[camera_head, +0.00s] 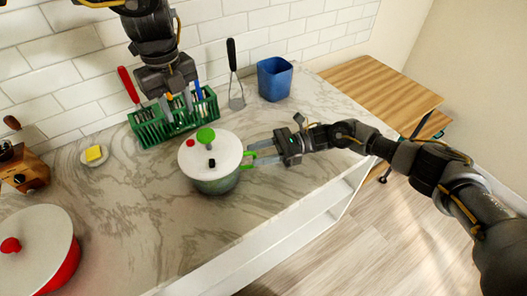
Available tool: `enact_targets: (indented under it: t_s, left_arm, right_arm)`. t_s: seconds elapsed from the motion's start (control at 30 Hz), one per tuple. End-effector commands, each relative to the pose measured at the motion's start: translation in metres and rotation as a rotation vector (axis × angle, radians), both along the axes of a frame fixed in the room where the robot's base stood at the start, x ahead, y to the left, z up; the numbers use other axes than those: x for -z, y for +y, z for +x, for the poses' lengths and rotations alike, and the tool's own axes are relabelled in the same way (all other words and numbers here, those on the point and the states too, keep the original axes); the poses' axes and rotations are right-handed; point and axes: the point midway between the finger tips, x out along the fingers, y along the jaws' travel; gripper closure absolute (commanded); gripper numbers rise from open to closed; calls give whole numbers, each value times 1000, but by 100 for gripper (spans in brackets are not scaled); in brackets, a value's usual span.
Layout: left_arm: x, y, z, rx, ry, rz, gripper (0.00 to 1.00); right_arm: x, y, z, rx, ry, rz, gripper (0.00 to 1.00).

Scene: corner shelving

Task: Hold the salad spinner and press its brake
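The salad spinner (226,182) stands upright on the marble counter, with a white lid, a green knob (206,135), a red button (190,143) and a black button (212,163). I cannot tell which button is the brake. A green part (247,159) shows at its right side. My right gripper (258,154) is at that side, fingers apart and pointing at the spinner; whether it touches the green part is unclear. My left gripper (178,108) points down behind the spinner, in front of the green rack, with its fingers apart and nothing seen between them.
The green rack (150,132) holds utensils by the wall. A yellow block (94,153) lies on a small plate at left. A red pot (62,272) is front left. Counter in front of the spinner is clear.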

Motion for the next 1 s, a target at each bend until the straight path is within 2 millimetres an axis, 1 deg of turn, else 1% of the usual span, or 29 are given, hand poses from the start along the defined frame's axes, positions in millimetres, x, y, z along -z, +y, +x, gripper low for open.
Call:
enact_targets:
  t_s: [0.03,0.07,0.33,1.0]
  left_arm:
    - [0,0,0,0,0,0,64]
    - [0,0,0,0,0,0,64]
    - [0,0,0,0,0,0,64]
    - [0,0,0,0,0,0,64]
  right_arm:
    - [0,0,0,0,0,0,61]
    - [0,0,0,0,0,0,64]
    - [0,0,0,0,0,0,99]
    - [0,-1,0,0,0,0,100]
